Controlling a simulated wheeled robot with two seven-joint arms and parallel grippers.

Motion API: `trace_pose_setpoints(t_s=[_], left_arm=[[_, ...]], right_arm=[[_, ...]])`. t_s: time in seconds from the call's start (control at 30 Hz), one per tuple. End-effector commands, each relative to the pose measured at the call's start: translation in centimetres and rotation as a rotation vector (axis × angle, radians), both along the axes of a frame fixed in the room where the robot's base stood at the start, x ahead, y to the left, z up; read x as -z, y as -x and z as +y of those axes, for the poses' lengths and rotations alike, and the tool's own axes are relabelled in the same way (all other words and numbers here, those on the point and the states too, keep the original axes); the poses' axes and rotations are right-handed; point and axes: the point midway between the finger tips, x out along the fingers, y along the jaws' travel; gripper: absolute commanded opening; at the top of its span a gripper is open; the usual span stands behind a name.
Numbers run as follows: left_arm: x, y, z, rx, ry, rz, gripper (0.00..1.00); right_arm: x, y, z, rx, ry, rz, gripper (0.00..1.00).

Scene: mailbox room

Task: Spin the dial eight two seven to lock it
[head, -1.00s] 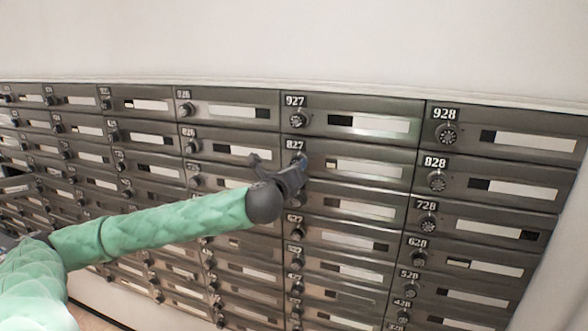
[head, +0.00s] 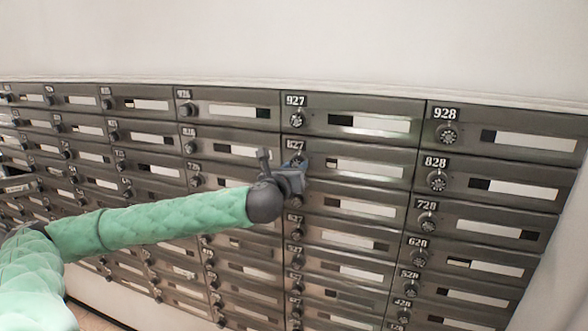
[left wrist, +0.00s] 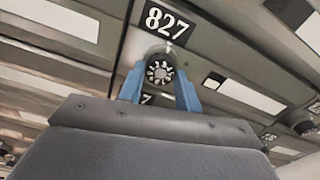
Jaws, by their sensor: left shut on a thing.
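The mailbox door labelled 827 (head: 365,160) is in the second row of the head view, below 927. In the left wrist view its number plate (left wrist: 166,22) sits above the round dial (left wrist: 160,71), which is dark with white marks. My left gripper (left wrist: 160,88) has its two blue fingers on either side of this dial and is shut on it. In the head view my left gripper (head: 297,163) covers most of the dial. The exact dial setting is too small to read. My right gripper is not in view.
Rows of metal mailboxes with dials fill the wall around it. The 927 dial (head: 297,118) is just above, and the 828 dial (head: 436,181) is to the right. The white wall above is bare.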

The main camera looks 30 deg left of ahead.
Motion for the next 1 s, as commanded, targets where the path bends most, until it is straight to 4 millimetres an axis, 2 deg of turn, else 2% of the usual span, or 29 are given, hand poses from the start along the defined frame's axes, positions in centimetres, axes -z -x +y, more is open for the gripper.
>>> trace_pose_setpoints(t_s=[0.1, 0.13, 0.23, 0.63, 1.0], left_arm=[[0.3, 0.0, 0.0, 0.001, 0.001, 0.004, 0.11], [0.3, 0.0, 0.0, 0.001, 0.001, 0.004, 0.36], [0.2, 0.0, 0.0, 0.001, 0.001, 0.003, 0.55], [0.3, 0.6, -0.1, 0.000, 0.000, 0.001, 0.56], [0.6, 5.5, -1.3, 0.001, -0.001, 0.002, 0.56]], right_arm=[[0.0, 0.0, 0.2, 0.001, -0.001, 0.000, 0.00], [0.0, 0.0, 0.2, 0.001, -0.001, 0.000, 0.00], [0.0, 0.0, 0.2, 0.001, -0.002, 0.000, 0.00], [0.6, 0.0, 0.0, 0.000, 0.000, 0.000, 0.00], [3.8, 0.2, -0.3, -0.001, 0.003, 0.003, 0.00]])
